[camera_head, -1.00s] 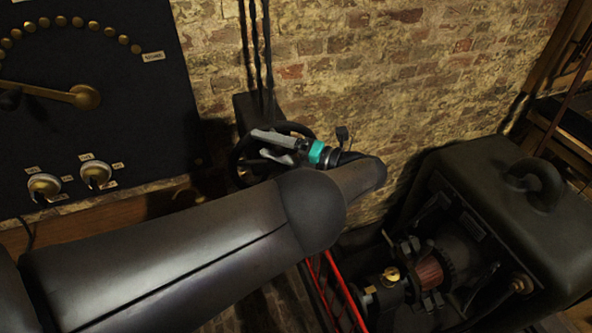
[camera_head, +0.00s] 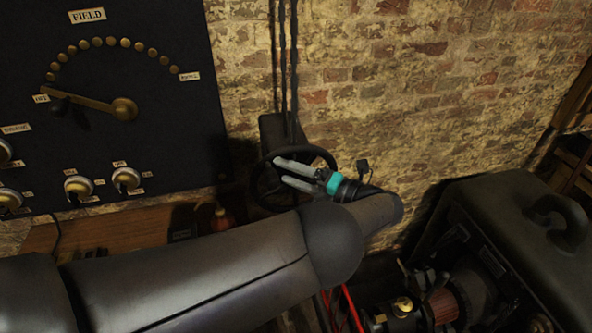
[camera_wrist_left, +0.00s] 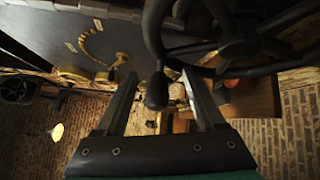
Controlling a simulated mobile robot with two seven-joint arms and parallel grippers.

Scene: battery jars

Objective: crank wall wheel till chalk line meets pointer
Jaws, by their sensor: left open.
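The dark wall wheel (camera_head: 257,184) is mounted low on the brick wall, below vertical cables. In the left wrist view the wheel (camera_wrist_left: 240,46) fills the upper right, with spokes, hub and a dark crank handle (camera_wrist_left: 157,92). My left gripper (camera_head: 281,171) is in front of the wheel. In the left wrist view its open fingers (camera_wrist_left: 159,74) stand on either side of the handle, with no clear grip on it. I cannot make out a chalk line or a pointer on the wheel; the gripper and arm cover part of it. My right gripper is not in view.
A black panel (camera_head: 190,130) with a brass lever (camera_head: 95,103), studs and knobs is at upper left. A wooden shelf (camera_head: 120,228) lies below it. Bare brick wall lies right of the wheel.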

